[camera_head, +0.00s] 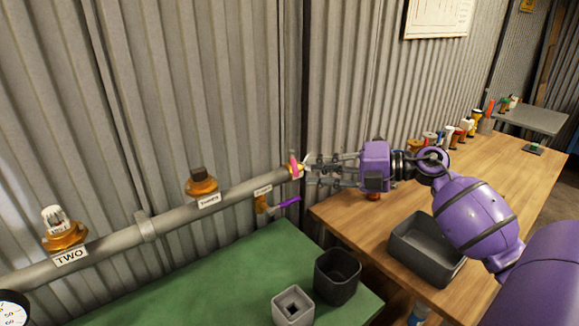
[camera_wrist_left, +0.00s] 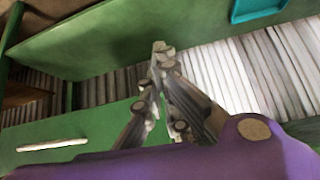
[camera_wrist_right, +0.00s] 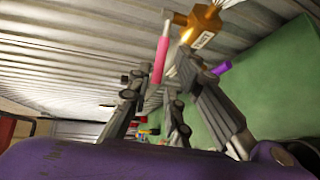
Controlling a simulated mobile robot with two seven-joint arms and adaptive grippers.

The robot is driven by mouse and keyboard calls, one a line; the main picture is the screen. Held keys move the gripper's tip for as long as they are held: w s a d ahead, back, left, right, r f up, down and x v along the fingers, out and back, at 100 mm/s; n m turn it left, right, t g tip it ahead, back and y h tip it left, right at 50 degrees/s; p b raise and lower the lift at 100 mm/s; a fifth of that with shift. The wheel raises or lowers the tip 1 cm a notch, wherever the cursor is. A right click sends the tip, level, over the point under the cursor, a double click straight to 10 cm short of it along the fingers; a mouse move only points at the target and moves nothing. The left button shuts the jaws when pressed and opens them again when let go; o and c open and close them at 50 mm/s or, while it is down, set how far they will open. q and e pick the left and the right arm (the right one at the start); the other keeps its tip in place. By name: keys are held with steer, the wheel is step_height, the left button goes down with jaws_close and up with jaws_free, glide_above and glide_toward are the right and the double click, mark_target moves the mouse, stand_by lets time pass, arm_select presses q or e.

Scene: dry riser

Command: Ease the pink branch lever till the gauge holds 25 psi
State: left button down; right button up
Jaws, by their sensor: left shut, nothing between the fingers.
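The pink branch lever (camera_head: 294,166) stands at the right end of the grey pipe, by an orange-brass fitting. In the right wrist view the pink lever (camera_wrist_right: 160,58) hangs from the brass valve (camera_wrist_right: 200,22), seen between the fingertips. My right gripper (camera_head: 312,169) is open, its tips close to the lever's right side; I cannot tell whether they touch it. The gauge (camera_head: 12,308) is cut off at the lower left; only part of its dial shows and I cannot read the needle. My left gripper (camera_wrist_left: 162,54) is shut and empty, away from the pipe.
A purple lever (camera_head: 289,202) sits just below the pink one. Brass outlets labelled TWO (camera_head: 66,238) and THREE (camera_head: 201,186) line the pipe. A grey bin (camera_head: 426,248) is on the wooden table.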

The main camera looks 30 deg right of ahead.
mark_target(295, 165)
steer(key=x, duration=0.6)
steer(key=shift+p, duration=0.35)
steer(key=shift+c, duration=0.5)
jaws_close()
